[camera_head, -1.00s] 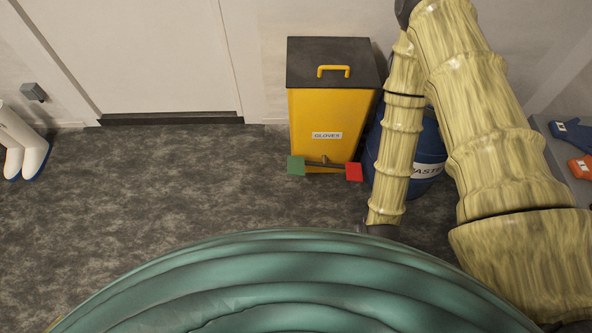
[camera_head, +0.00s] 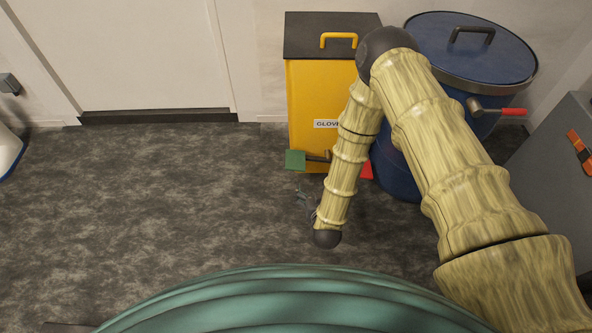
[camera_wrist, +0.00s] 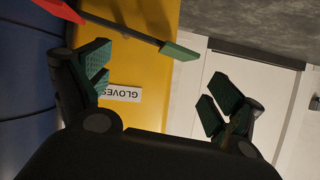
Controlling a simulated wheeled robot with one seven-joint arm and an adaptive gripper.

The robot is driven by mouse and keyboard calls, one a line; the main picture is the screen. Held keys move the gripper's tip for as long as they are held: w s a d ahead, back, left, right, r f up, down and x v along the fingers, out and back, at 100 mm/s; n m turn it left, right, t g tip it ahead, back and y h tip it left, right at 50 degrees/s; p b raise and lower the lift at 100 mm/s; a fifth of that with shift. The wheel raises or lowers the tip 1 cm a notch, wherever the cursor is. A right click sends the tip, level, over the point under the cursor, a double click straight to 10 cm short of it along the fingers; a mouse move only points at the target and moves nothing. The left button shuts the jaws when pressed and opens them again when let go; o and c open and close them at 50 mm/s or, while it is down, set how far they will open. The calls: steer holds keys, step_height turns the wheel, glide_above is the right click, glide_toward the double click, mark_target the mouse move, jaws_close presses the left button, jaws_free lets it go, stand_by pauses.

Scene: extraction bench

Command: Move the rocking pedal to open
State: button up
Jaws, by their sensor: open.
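The rocking pedal is a dark bar with a green pad (camera_head: 295,159) at its left end and a red pad (camera_head: 366,171) at its right end. It sits low on the front of the yellow gloves bin (camera_head: 306,95), whose dark lid (camera_head: 305,35) is down. My forearm hides part of the pedal. In the wrist view the green pad (camera_wrist: 180,51) lies ahead of the gap between my fingers, and the red pad (camera_wrist: 58,9) is at the upper left. My gripper (camera_wrist: 158,86) is open and empty, apart from the pedal. It shows partly in the head view (camera_head: 303,200).
A blue drum (camera_head: 396,178) with a red-tipped lever (camera_head: 513,112) stands right of the bin. A grey surface (camera_head: 550,150) with an orange item (camera_head: 579,146) is at far right. A white door (camera_head: 140,50) is behind. Floor at left (camera_head: 150,190) is clear.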

mark_target(296, 159)
steer(key=w+a+f+m+t+h+b, duration=0.1)
steer(key=w+a+f+m+t+b, duration=0.1)
steer(key=w+a+f+t+b, duration=0.75)
steer(key=w+d+r+g+b, duration=0.1)
steer(key=w+b, duration=0.1)
steer(key=w+d+r+g+b, duration=0.1)
steer(key=w+g+b, duration=0.1)
steer(key=w, duration=0.1)
steer(key=w+d+r+g+b, duration=0.1)
steer(key=w+b, duration=0.1)
steer(key=shift+w+d, duration=0.15)
steer(key=shift+w, duration=0.25)
steer(key=shift+w+b, duration=0.35)
steer(key=shift+w, duration=0.3)
